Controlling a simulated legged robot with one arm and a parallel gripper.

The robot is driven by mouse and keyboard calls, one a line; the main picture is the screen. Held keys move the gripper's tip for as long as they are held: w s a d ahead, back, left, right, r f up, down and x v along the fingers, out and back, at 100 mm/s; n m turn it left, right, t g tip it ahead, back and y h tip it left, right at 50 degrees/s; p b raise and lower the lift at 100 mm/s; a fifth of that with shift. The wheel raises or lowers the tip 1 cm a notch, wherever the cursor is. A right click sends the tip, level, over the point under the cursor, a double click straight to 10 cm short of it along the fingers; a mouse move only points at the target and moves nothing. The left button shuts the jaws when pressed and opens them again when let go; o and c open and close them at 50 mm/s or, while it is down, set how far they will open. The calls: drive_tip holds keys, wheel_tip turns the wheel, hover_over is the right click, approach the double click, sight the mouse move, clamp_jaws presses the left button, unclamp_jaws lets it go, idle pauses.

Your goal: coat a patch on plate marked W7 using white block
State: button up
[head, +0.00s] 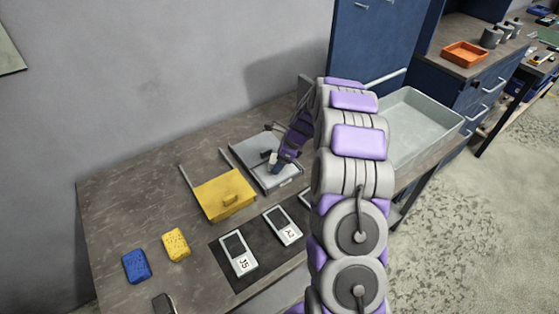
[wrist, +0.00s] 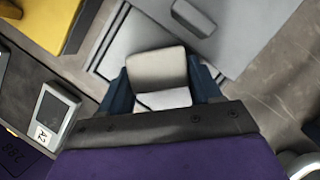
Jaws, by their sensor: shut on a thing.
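My gripper (head: 276,164) is shut on a white block (wrist: 158,70), which sits between the two dark blue fingers in the wrist view. In the head view, the gripper is over the grey lidded box (head: 284,187); I cannot tell whether the block touches it. Plate J5 (head: 239,255) and plate A2 (head: 283,227) lie on a dark mat (head: 224,262). A2 also shows at the left of the wrist view (wrist: 52,110). A third plate (head: 305,196) is mostly hidden behind my arm and its label is not visible. No W7 mark can be read.
A yellow box (head: 222,200) stands left of the grey one. A yellow sponge (head: 176,245) and a blue sponge (head: 136,266) lie at the left, with a dark object (head: 164,303) in front. A large grey tub (head: 425,115) is right of my arm. The table's left rear is bare.

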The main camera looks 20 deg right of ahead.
sight(272, 158)
drive_tip(key=shift+a, duration=0.15)
drive_tip(key=shift+f, duration=0.4)
idle(0.6)
wheel_tip(272, 158, up, 7)
drive_tip(key=p, duration=0.7)
drive_tip(key=shift+r, duration=0.1)
idle(0.7)
drive_tip(key=shift+a+n, duration=0.25)
drive_tip(key=shift+n, duration=0.35)
drive_tip(key=s+a+r+n+g+h, duration=0.2)
drive_tip(key=a+n, duration=0.4)
drive_tip(key=n, duration=0.5)
drive_tip(key=s+a+r+n+g+h, duration=0.1)
drive_tip(key=s+a+r+n+g, duration=0.4)
drive_tip(key=n, duration=0.7)
drive_tip(key=shift+s+a+r+n+h, duration=0.35)
drive_tip(key=shift+a+r, duration=0.3)
drive_tip(key=shift+a, duration=0.3)
